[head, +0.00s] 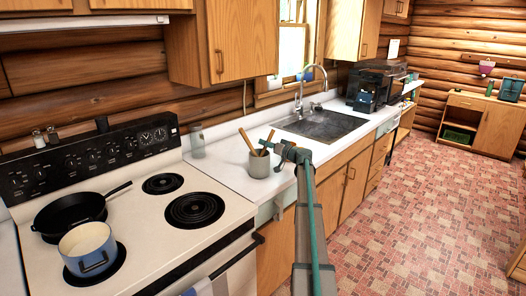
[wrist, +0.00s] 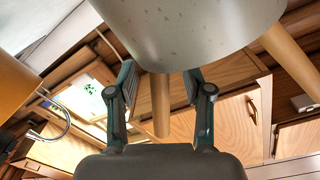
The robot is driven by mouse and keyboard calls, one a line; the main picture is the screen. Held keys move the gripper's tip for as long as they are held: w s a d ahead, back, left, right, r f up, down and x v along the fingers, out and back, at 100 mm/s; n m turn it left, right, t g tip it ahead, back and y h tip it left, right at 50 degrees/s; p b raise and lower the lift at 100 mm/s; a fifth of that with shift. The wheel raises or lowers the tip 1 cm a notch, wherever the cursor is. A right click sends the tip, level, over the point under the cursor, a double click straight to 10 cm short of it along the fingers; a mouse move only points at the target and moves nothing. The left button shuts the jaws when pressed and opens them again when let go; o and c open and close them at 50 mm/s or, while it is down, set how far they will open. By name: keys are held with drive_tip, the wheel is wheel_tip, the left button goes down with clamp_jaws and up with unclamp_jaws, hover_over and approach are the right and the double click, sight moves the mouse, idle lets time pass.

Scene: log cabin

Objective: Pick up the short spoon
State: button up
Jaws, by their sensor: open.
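A grey utensil crock (head: 259,165) stands on the white counter between the stove and the sink. Two wooden handles rise from it, a left one (head: 246,138) and a right one (head: 269,138); their lower ends are hidden in the crock, so I cannot tell which is the short spoon. My gripper (head: 283,151) is at the crock's right side. In the wrist view the crock (wrist: 195,25) fills the top, one wooden handle (wrist: 160,108) shows between my open fingers, and another handle (wrist: 287,55) stands to the right, outside them. Contact with the handle is not clear.
The stove (head: 150,225) with a black pan (head: 70,212) and a blue-white pot (head: 88,249) is at the left. A glass jar (head: 197,141) stands behind the crock. The sink (head: 325,124) and faucet (head: 312,82) lie beyond; upper cabinets (head: 225,40) hang above.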

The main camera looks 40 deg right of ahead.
clamp_jaws()
idle(0.4)
wheel_tip(320, 180, up, 10)
drive_tip(key=b, duration=0.2)
drive_tip(key=shift+b, duration=0.3)
drive_tip(key=c, duration=0.7)
unclamp_jaws()
clamp_jaws()
